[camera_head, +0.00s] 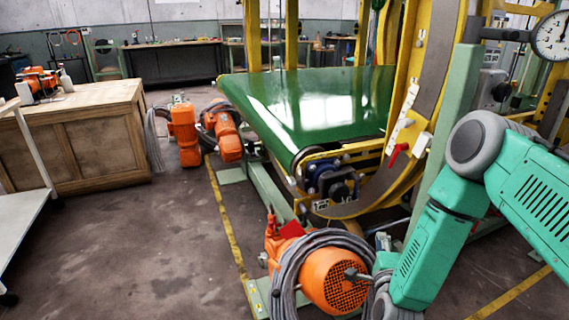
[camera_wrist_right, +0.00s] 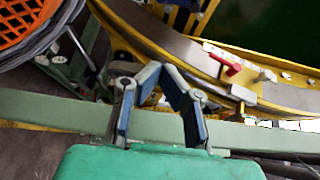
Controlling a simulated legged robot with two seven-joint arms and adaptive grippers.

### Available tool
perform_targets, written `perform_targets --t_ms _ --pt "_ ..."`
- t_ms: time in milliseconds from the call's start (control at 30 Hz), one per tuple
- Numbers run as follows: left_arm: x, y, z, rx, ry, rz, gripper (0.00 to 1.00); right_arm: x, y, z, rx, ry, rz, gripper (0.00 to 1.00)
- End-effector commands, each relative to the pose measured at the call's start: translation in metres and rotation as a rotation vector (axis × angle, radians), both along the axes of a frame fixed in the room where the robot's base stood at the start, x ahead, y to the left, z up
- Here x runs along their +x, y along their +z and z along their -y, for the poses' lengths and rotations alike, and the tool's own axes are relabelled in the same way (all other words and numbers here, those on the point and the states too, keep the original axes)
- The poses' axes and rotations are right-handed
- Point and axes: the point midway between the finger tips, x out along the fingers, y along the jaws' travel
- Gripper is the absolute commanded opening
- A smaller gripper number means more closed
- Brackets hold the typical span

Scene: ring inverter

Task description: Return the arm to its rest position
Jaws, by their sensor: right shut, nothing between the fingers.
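My right arm (camera_head: 432,240) is green with grey joints. In the head view it comes in from the right edge, bends at a grey joint and drops toward the bottom, beside the orange motor. My right gripper (camera_wrist_right: 162,74) shows in the wrist view with blue-padded fingers angled together at the front; it is shut and empty. The green beam (camera_wrist_right: 60,110) passes behind the fingers. In the head view the hand is too unclear to make out. My left gripper is not in view.
A fan-grilled orange motor (camera_head: 325,280) wrapped in grey cable stands close left of my wrist. The yellow ring frame (camera_head: 420,50) with a red lever (camera_head: 397,152) and the green conveyor belt (camera_head: 310,100) are behind.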

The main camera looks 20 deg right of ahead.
Motion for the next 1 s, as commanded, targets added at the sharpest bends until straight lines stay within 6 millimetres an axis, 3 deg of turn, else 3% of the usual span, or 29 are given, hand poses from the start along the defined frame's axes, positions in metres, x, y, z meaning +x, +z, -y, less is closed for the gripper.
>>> perform_targets --t_ms 133,267,367,400,500,600,733,867,1000 --pt "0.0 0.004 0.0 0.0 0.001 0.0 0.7 -0.004 -0.01 -0.01 -0.032 0.048 -0.089 0.0" --pt "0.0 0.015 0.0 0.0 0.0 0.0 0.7 -0.03 -0.043 -0.054 -0.189 0.243 -0.407 0.0" --pt "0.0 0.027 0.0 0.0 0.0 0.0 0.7 -0.08 -0.074 -0.095 -0.399 0.505 -0.732 0.0" --pt "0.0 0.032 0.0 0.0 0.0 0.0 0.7 -0.106 -0.084 -0.108 -0.492 0.623 -0.855 0.0" --pt "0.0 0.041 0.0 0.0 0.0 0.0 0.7 -0.175 -0.099 -0.127 -0.707 0.92 -1.11 0.0" --pt "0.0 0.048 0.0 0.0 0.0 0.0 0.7 -0.236 -0.1 -0.131 -0.873 1.184 -1.29 0.0" --pt "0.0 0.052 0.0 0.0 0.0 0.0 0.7 -0.289 -0.094 -0.127 -1.0 1.429 -1.418 0.0" --pt "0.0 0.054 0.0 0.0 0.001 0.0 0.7 -0.313 -0.09 -0.122 -1.049 1.547 -1.465 0.0" --pt "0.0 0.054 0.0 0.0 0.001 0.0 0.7 -0.314 -0.09 -0.122 -1.051 1.554 -1.468 0.0"
